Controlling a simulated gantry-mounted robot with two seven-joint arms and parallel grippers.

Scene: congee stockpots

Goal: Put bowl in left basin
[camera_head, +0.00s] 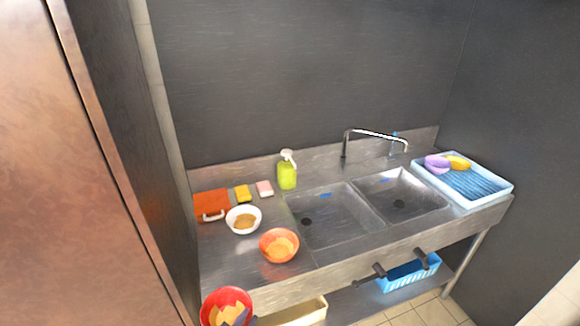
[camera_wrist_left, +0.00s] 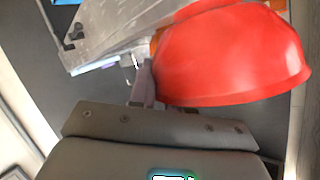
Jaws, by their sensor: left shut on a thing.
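A red bowl (camera_head: 228,296) with orange-tan contents is at the bottom left of the head view, in front of the counter's front edge. My left gripper (camera_head: 245,317) is shut on the bowl at its rim and is mostly hidden or cut off by the frame. In the left wrist view the red bowl (camera_wrist_left: 235,55) fills the upper right, with a finger of my left gripper (camera_wrist_left: 147,85) against its edge. The left basin (camera_head: 335,228) is empty apart from a dark drain and a small blue mark. My right gripper is not in view.
An orange bowl (camera_head: 279,246) and a white bowl (camera_head: 243,219) stand on the counter left of the basins. Behind are sponges (camera_head: 243,193), a green soap bottle (camera_head: 287,172) and a faucet (camera_head: 375,134). The right basin (camera_head: 405,195) and a blue-white tray (camera_head: 500,185) lie right.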

